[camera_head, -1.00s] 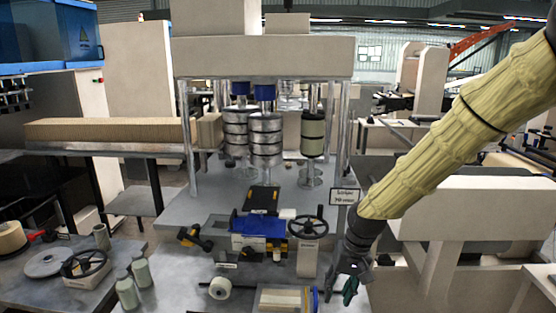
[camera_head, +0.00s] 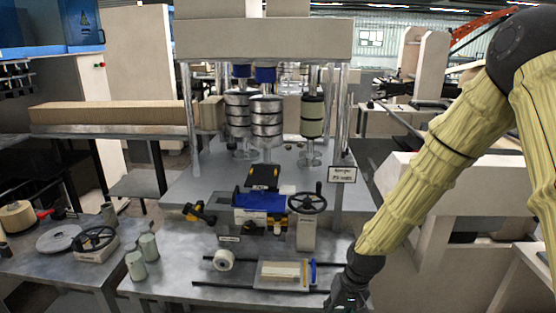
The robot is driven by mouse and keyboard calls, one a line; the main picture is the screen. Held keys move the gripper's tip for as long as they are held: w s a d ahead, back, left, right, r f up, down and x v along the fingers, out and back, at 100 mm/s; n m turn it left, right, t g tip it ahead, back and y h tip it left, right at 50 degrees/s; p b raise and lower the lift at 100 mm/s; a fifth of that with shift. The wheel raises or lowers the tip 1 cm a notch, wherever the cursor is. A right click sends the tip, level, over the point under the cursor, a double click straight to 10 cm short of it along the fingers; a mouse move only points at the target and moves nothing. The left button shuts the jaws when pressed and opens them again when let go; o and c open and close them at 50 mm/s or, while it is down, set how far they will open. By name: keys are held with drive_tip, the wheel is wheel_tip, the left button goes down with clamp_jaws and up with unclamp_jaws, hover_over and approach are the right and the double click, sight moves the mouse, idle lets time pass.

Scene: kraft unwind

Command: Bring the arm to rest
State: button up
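My arm, in a ribbed yellow sleeve, comes in from the right in the head view, with its dark elbow joint at the upper right. It slopes down to my gripper (camera_head: 346,298), which is dark and sits at the bottom edge, right of the centre. The gripper is near the front right corner of the grey workbench (camera_head: 185,270). Its fingertips are small, dark and partly cut off by the frame, so I cannot tell whether they are open or shut. I see nothing clearly held in it.
A side table (camera_head: 60,268) stands left. A pale machine (camera_head: 430,195) stands right, behind my arm.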

drive_tip(key=s+d+f+h+b, duration=0.1)
drive_tip(key=s+d+f, duration=0.2)
drive_tip(key=s+f, duration=0.9)
drive_tip(key=s+d+f+h+b, duration=0.1)
drive_tip(key=s+d+f, duration=0.3)
drive_tip(key=s+f, duration=0.9)
drive_tip(key=s, duration=0.5)
drive_tip(key=shift+d+f+n, duration=0.2)
drive_tip(key=shift+d+n, duration=0.05)
drive_tip(key=shift+n, duration=0.05)
